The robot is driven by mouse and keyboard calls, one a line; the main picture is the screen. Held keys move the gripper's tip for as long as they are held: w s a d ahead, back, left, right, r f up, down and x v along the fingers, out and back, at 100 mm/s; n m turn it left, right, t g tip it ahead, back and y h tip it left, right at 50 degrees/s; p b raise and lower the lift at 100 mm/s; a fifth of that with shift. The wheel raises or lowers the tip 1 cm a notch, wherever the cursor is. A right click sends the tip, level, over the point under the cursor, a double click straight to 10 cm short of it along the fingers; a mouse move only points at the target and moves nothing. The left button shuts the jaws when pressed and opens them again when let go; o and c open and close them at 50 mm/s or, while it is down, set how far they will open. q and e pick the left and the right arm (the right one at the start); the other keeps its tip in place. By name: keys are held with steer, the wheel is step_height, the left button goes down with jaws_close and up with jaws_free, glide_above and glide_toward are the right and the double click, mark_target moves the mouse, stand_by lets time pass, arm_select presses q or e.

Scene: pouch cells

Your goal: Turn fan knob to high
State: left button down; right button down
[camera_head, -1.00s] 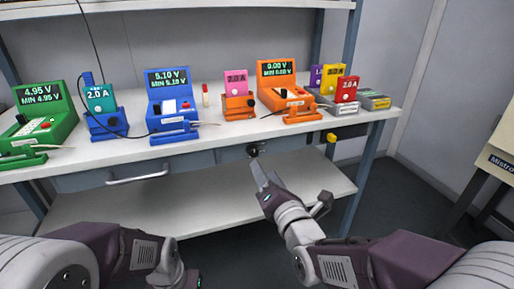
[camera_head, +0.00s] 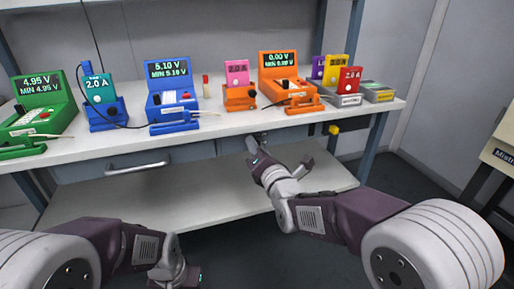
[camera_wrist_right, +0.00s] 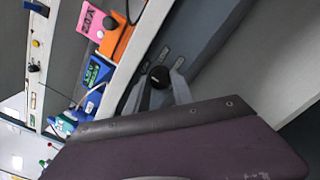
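A round black knob (camera_wrist_right: 159,76) sits on the grey-blue panel under the bench's front edge, with small grey labels beside it. In the head view the knob (camera_head: 263,139) is small and partly hidden by my right gripper (camera_head: 256,150). In the right wrist view, the right gripper (camera_wrist_right: 158,92) has its two grey fingers apart, one on each side of the knob. I cannot tell whether they touch it. The labels are too small to read, so the knob's setting is unclear. My left gripper (camera_head: 185,275) hangs low at the bottom edge, its fingers not clear.
The white bench top (camera_head: 220,124) carries a green tester (camera_head: 40,110), a blue tester (camera_head: 170,95), an orange tester (camera_head: 285,84) and several coloured cells. A drawer handle (camera_head: 138,166) juts out left of the knob. A white lower shelf (camera_head: 200,205) lies beneath.

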steer(key=shift+m, duration=0.3)
steer(key=shift+f+m+b, duration=0.1)
steer(key=shift+m+b, duration=3.1)
steer(key=shift+m, duration=14.4)
